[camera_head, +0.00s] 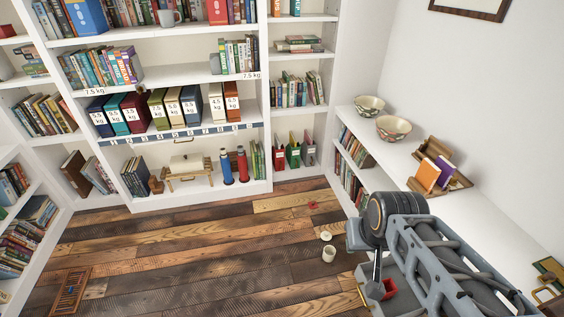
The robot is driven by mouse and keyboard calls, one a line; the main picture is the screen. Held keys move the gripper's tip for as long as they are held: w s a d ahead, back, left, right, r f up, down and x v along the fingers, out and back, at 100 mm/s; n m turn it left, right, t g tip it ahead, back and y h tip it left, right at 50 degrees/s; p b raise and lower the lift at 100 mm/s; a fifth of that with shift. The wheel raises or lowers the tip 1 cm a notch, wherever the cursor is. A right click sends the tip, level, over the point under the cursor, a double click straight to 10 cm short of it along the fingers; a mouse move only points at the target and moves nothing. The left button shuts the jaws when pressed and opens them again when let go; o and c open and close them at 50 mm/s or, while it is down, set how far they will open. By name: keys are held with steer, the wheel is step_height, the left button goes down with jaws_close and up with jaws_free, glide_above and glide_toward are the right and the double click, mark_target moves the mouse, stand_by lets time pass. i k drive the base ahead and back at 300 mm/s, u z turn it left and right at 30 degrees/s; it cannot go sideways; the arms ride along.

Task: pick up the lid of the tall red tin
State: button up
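A small flat red piece (313,205), which looks like a lid, lies on the plank floor in front of the shelves. A red object (389,289) shows low beside my arm. It is partly covered by my arm, and I cannot tell whether it is the tall red tin. A cream tin or cup (329,255) stands on the floor, with a pale round lid-like piece (326,236) just behind it. My arm reaches in from the lower right. I cannot make out the fingertips of my gripper (376,284) or whether they hold anything.
A white bookcase (200,203) spans the back, with a red bottle (242,164) and a blue bottle (226,168) low down. A low white cabinet (405,160) with bowls runs along the right. An abacus-like frame (70,291) lies at lower left. The middle floor is clear.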

mark_target(313, 204)
steer(key=u, duration=0.85)
steer(key=i, duration=3)
steer(key=z, duration=1.5)
steer(key=i, duration=0.9)
steer(key=z, duration=0.9)
